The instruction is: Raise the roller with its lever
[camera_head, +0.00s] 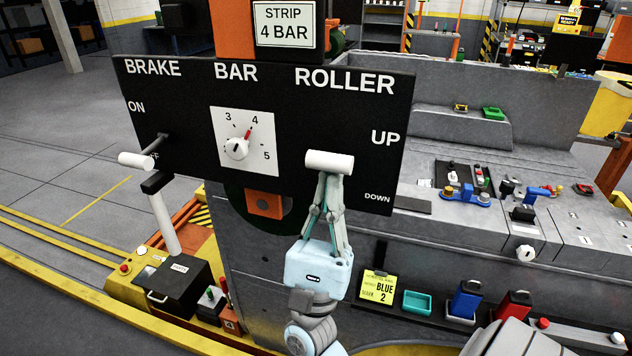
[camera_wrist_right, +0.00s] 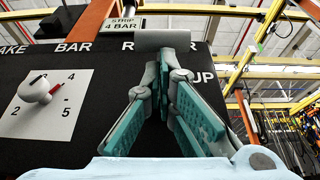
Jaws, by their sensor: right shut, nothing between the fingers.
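A black panel (camera_head: 190,100) carries the labels BRAKE, BAR and ROLLER. The roller lever's white cylindrical handle (camera_head: 330,162) sticks out below the word ROLLER, at a height between the UP and DOWN labels. It also shows in the right wrist view (camera_wrist_right: 162,40). My right gripper (camera_head: 329,178) points upward just under this handle, its fingertips together with nothing between them. In the wrist view its fingertips (camera_wrist_right: 164,62) meet right below the handle; I cannot tell whether they touch it. The lever's stem is hidden. My left gripper is not in view.
The brake lever (camera_head: 136,160) sticks out at the panel's left. The bar dial (camera_head: 236,148) points near 4. A white upright lever (camera_head: 163,222) stands below left. A grey machine bench (camera_head: 450,240) with tools and small bins fills the right. A STRIP 4 BAR sign (camera_head: 284,23) sits above.

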